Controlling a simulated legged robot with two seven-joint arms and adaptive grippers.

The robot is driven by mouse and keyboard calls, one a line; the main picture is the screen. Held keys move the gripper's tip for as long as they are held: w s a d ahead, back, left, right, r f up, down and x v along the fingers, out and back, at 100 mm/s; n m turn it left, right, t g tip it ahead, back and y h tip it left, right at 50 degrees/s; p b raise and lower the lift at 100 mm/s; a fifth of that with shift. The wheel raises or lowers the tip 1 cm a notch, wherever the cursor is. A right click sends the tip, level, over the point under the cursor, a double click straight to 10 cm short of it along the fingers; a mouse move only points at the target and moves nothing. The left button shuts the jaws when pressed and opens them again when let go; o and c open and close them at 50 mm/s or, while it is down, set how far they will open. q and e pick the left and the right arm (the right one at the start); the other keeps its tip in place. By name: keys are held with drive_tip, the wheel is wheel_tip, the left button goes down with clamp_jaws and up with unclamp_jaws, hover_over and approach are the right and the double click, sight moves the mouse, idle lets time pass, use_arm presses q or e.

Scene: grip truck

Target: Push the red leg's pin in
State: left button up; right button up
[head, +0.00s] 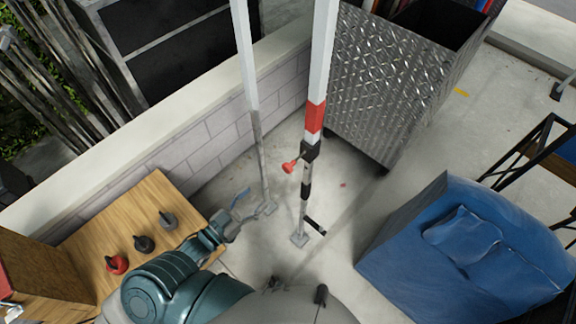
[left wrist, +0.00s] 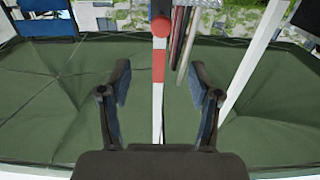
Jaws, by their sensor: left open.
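The red leg (head: 316,117) is a white pole with a red band, standing upright on a small foot plate. Its pin (head: 290,166) has a red knob that sticks out to the left of a black collar (head: 310,151), with a short gap between knob and collar. My left gripper (head: 240,210) is open and empty, lower and to the left of the pin, apart from it. In the left wrist view, the gripper's fingers (left wrist: 163,85) are spread wide. The red knob (left wrist: 161,27) shows beyond them near the top centre, with the red band (left wrist: 158,65) below it.
A second white leg (head: 250,75) stands just left of the red one. A wooden crate top (head: 150,215) with several knobs lies at left beside a low block wall (head: 215,135). A metal bin (head: 375,85) stands behind right, a blue covered block (head: 460,250) at right.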

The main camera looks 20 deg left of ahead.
sight(285, 170)
use_arm(q)
drive_tip(key=p+x, duration=0.1)
drive_tip(key=x, duration=1.4)
drive_tip(key=shift+w+f, duration=0.15)
drive_tip(key=shift+w, duration=0.05)
